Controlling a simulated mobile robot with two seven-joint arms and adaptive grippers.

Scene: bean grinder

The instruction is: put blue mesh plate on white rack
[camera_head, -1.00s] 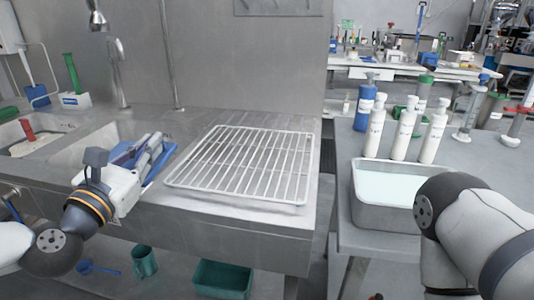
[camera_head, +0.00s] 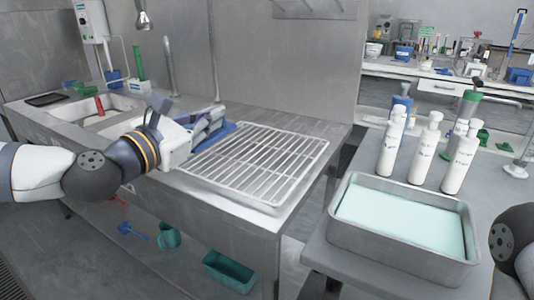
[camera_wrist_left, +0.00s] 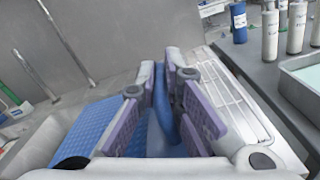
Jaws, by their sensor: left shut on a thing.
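The blue mesh plate (camera_wrist_left: 95,127) fills the lower left of the wrist view, and a strip of it (camera_head: 217,138) shows behind my gripper in the head view. My left gripper (camera_head: 222,121) is shut on a blue upright part of the plate between its purple-padded fingers (camera_wrist_left: 168,100). The white rack (camera_head: 262,162) is an empty wire grid lying on the steel counter, right of the gripper. The plate is at the rack's back left edge; whether they touch is unclear. My right gripper is out of view.
A sink basin (camera_head: 95,108) lies left on the counter (camera_head: 245,212). A gap separates this counter from the right table, which holds a steel tray of pale liquid (camera_head: 345,240) and several white bottles (camera_head: 390,148). A green bin (camera_head: 228,272) is below.

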